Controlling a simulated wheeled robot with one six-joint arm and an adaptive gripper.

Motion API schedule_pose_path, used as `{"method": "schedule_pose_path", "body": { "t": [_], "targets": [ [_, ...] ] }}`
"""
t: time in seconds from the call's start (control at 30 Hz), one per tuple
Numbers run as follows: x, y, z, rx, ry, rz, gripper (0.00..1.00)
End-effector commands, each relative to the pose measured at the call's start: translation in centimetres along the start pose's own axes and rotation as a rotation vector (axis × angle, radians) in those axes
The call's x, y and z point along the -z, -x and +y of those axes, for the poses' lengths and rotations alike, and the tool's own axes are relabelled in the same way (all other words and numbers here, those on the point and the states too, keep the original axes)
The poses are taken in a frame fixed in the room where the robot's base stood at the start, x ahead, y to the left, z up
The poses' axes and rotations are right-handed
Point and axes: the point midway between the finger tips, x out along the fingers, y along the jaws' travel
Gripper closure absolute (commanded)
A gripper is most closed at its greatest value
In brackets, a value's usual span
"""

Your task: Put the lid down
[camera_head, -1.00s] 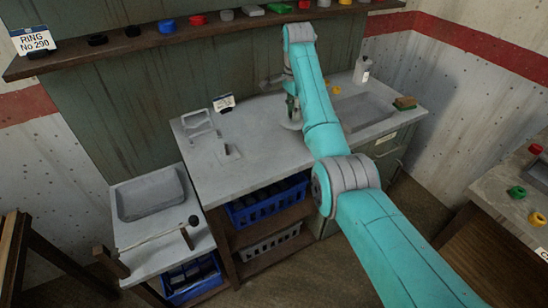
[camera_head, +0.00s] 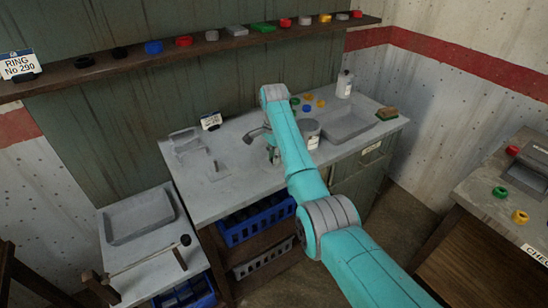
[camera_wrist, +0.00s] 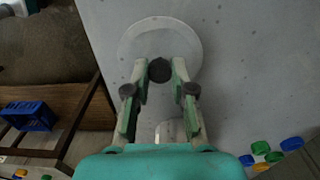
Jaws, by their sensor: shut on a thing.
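The lid is a pale grey disc (camera_wrist: 160,32) with a dark round knob (camera_wrist: 160,69) in the wrist view. My gripper (camera_wrist: 160,76) is shut on the knob, one finger on each side. In the head view my gripper (camera_head: 273,155) hangs over the middle of the grey bench; a thin grey shape just left of it looks like the tilted lid (camera_head: 253,135). I cannot tell whether the lid touches the bench. A pale cylindrical pot (camera_head: 308,133) with a label stands right of the gripper, partly behind my arm.
On the bench (camera_head: 240,185), a wire rack (camera_head: 185,142), a small stand (camera_head: 215,170) and a sign (camera_head: 211,121) are at left. Coloured rings (camera_head: 307,102), a bottle (camera_head: 344,84), a basin (camera_head: 345,122) and a brush (camera_head: 387,113) are at right. A shelf (camera_head: 130,65) runs behind.

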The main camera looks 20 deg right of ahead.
Motion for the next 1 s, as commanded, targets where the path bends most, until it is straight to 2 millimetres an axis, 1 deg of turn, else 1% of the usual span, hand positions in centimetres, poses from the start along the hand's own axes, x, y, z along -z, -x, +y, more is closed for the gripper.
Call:
{"method": "schedule_pose_path", "body": {
  "t": [0.37, 0.4, 0.47, 0.5, 0.83, 0.93, 1.0],
  "targets": [
    [0.0, -0.4, 0.0, 0.000, 0.000, 0.000, 1.00],
    [0.0, -0.4, 0.0, 0.000, 0.000, 0.000, 0.71],
    [0.0, -0.4, 0.0, 0.000, 0.000, 0.000, 0.56],
    [0.0, -0.4, 0.0, 0.000, 0.000, 0.000, 0.51],
    [0.0, -0.2, 0.0, 0.001, 0.000, 0.000, 0.51],
    [0.3, 0.6, -0.1, 0.003, 0.000, 0.001, 0.51],
    [0.8, 1.6, -0.1, 0.003, 0.000, 0.001, 0.51]
  ]
}}
